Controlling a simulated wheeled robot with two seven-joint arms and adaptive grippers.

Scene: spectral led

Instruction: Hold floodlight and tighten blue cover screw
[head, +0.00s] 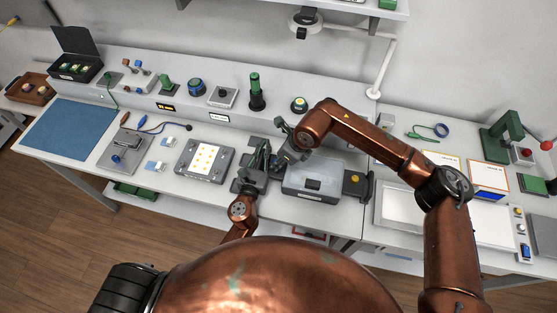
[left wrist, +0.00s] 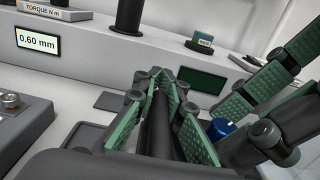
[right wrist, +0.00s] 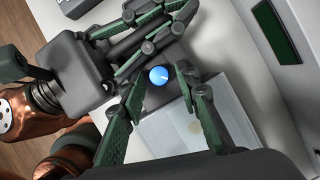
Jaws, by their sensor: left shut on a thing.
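The floodlight (head: 312,196) is a grey box with a clear, pale cover, lying on the bench in the middle of the head view; its cover also shows in the right wrist view (right wrist: 205,128). My left gripper (head: 260,160) is shut on the dark bar-like handle (left wrist: 160,128) at its left side. The blue cover screw (right wrist: 159,75) sits on a dark block beside the cover; it also shows in the left wrist view (left wrist: 221,128). My right gripper (right wrist: 163,78) is open, its fingers on either side of the screw. I cannot tell whether they touch it.
An LED panel (head: 205,160) lies left of the floodlight. A blue mat (head: 68,129) is at the far left. A pale tray (head: 402,204) and a green press (head: 497,142) stand to the right. A raised shelf with several small parts runs behind.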

